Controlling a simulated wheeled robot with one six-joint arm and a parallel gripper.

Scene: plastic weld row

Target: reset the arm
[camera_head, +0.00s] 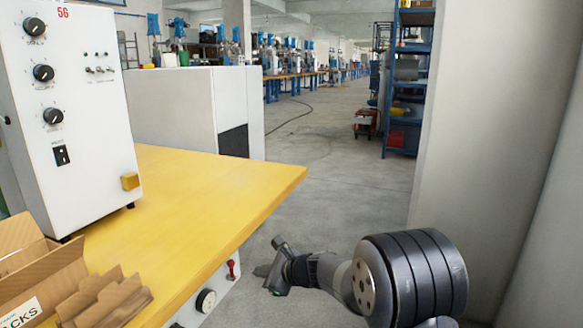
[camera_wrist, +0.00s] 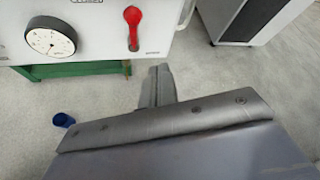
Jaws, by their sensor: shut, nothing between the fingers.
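My gripper (camera_head: 263,271) shows at the lower middle of the head view, at the end of my bent arm. It hangs over the floor, just right of the yellow table's front panel and below the tabletop. In the wrist view my gripper (camera_wrist: 159,85) points away from the camera, with its fingers together and nothing between them. The fingers are apart from the panel with the dial and red lever. Part of the gripper's body is hidden behind its own plate in the wrist view.
A yellow table (camera_head: 200,190) carries a white control box (camera_head: 70,110) and an open cardboard box (camera_head: 35,265). A red lever (camera_head: 231,269) and a dial (camera_head: 206,300) sit on its front panel. A pale wall (camera_head: 490,140) stands at right. A small blue cup-like thing (camera_wrist: 63,120) lies on the floor.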

